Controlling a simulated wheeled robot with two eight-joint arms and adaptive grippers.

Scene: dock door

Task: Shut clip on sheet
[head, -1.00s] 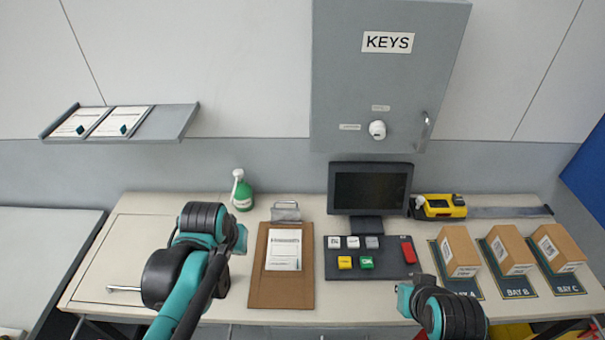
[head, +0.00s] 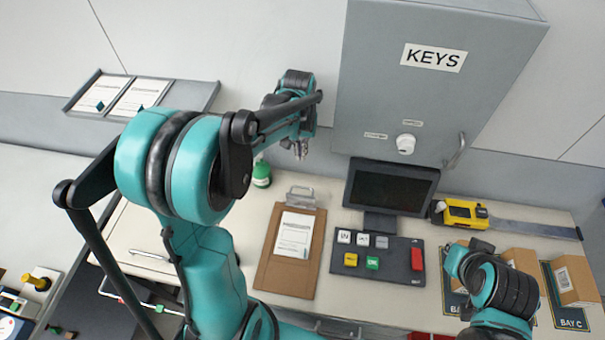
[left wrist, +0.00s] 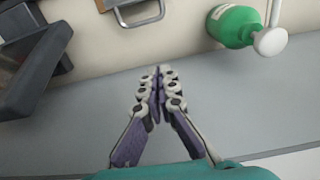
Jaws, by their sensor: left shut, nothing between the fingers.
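A brown clipboard (head: 305,270) lies on the bench with a white printed sheet (head: 294,235) on it. Its metal clip (head: 301,195) is at the far end, beyond the sheet's top edge, and seems tilted up. Part of the clip (left wrist: 137,14) shows at the top of the left wrist view. My left gripper (head: 302,152) is above and behind the clip, near the wall, apart from it. In the left wrist view its fingertips (left wrist: 161,74) are together and empty. My right arm is at lower right; its gripper fingers are hidden.
A green bottle (head: 262,175) stands left of the clip, and it also shows in the left wrist view (left wrist: 232,27). A monitor (head: 391,190) and a button panel (head: 378,258) are to the right. The grey key cabinet (head: 430,90) hangs close right of my left gripper.

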